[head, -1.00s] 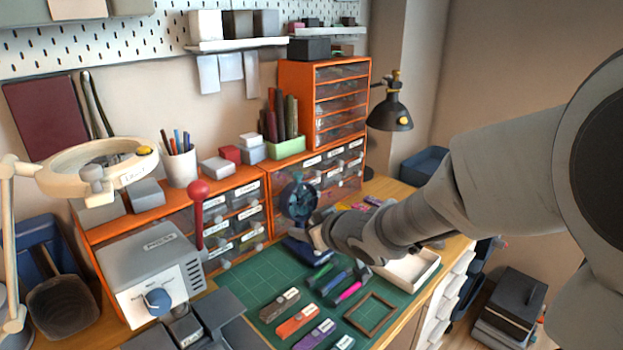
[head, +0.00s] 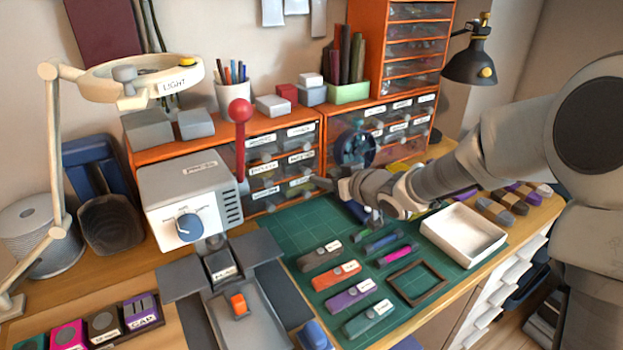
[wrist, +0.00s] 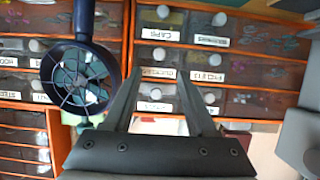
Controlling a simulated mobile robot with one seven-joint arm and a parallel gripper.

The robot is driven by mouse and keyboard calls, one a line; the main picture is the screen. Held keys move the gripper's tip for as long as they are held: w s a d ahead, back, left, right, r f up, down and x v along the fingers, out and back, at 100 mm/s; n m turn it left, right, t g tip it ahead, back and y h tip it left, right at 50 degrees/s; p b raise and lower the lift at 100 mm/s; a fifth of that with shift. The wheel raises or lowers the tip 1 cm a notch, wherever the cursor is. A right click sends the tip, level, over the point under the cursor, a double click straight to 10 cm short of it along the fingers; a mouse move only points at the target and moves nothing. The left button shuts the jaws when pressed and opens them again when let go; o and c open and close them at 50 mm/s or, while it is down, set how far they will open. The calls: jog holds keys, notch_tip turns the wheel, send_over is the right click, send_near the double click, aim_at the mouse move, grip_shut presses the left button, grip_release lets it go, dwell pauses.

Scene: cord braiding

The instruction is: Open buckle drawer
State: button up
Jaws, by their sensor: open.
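The buckle drawer is one of several small labelled drawers (head: 265,168) with clear fronts and round knobs in the left orange cabinet; I cannot read for sure which label is the buckle one. These drawers look shut. My gripper (head: 322,183) is open and empty, pointing left at the cabinet's lower right drawers. In the wrist view, which looks upside down, my gripper (wrist: 160,78) has its two fingers apart before the drawer fronts. A drawer knob (wrist: 155,94) shows between the fingers; I see no contact.
A dark blue round fan-like device (head: 355,148) stands close beside my gripper. The grey press box (head: 188,205) and its red-knobbed lever (head: 240,112) are to the left. The green mat (head: 285,215) holds small tools and parts; a white tray (head: 465,235) lies right.

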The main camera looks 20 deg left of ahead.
aim_at(308, 172)
jog(key=b+x, duration=0.2)
jog(key=x, duration=0.6)
jog(key=shift+w+f, duration=0.1)
jog(key=shift+w, duration=0.05)
grip_shut()
dwell(1.1)
